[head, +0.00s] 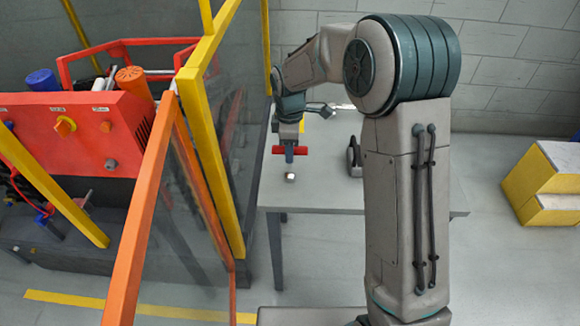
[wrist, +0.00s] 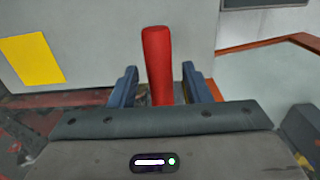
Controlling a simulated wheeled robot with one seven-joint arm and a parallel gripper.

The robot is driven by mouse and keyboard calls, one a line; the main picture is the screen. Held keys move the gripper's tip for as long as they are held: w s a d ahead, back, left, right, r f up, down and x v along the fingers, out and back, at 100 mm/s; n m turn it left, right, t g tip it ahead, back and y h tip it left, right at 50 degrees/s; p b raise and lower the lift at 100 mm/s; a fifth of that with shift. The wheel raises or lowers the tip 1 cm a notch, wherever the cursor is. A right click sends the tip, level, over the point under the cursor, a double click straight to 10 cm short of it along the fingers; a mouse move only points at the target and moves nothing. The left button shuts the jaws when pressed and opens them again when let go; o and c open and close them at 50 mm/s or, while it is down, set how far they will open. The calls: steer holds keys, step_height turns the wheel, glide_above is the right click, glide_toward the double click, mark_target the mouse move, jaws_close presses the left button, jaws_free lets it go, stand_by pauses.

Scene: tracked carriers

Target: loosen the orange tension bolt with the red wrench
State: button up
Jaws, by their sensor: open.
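My gripper (head: 289,156) points down over the grey table in the head view. A red bar (head: 277,150), which looks like the red wrench's handle, lies crosswise at its fingers. In the wrist view the red handle (wrist: 158,60) stands between the two blue fingers of my gripper (wrist: 163,85), with gaps on both sides. The jaws are open. The wrench's head is not clearly visible. In the head view an orange knob (head: 65,126) sits on the red machine's panel and an orange cylinder (head: 130,80) on its top; I cannot tell whether either is the tension bolt.
The red machine (head: 70,150) stands at left behind yellow posts and an orange-framed clear panel (head: 150,215). On the table (head: 320,198) are a small silver piece (head: 290,177) and a dark object (head: 354,157). Yellow-grey blocks (head: 545,180) stand at right.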

jaws_close()
steer(key=shift+r+p, duration=2.6)
steer(key=shift+r, duration=1)
steer(key=shift+f, duration=0.1)
